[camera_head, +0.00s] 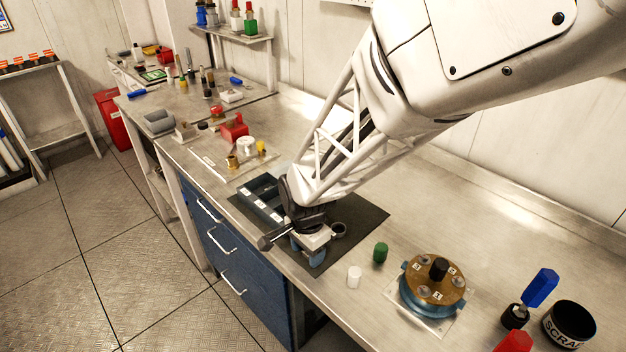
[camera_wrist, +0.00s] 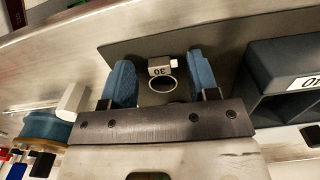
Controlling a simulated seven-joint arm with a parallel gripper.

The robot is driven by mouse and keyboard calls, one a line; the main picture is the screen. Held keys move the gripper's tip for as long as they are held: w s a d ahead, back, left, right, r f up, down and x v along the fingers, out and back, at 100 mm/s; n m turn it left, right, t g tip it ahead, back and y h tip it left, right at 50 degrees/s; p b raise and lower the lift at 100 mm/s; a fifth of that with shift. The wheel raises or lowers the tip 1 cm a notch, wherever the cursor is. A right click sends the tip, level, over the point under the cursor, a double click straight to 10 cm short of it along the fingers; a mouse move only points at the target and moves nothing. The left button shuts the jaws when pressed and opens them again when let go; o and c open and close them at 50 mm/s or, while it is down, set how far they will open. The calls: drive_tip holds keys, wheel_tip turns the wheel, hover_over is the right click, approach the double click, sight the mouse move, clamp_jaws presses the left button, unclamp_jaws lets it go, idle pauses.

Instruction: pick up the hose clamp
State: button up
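The hose clamp (camera_wrist: 162,83) is a small metal ring with a pale block marked 30, on the dark mat. In the wrist view it shows between the two blue fingers of my gripper (camera_wrist: 161,86), near the fingertip end, with a gap on each side. My gripper (camera_head: 308,252) is open and points down over the mat in the head view. The wrist view does not clearly show the height of the fingertips above the mat.
A dark divided bin (camera_head: 260,201) stands left of my gripper; its wall (camera_wrist: 285,62) is close on the right in the wrist view. A white cylinder (camera_head: 354,276), a green cylinder (camera_head: 380,252) and a brass-topped blue housing (camera_head: 437,281) stand to the right.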

drive_tip(key=c, duration=0.9)
drive_tip(key=shift+r, duration=0.1)
drive_tip(key=shift+r, duration=0.85)
drive_tip(key=shift+s+r, duration=0.2)
drive_tip(key=shift+r, duration=0.7)
drive_tip(key=s+d, duration=0.2)
drive_tip(key=s, duration=0.2)
drive_tip(key=s+d+r, duration=0.1)
drive_tip(key=s+d, duration=0.1)
drive_tip(key=s, duration=0.3)
drive_tip(key=s+d, duration=0.2)
drive_tip(key=s, duration=0.3)
drive_tip(key=shift+s+r, duration=0.15)
drive_tip(key=shift+s, duration=0.05)
drive_tip(key=shift+d, duration=0.1)
drive_tip(key=shift+w, duration=0.1)
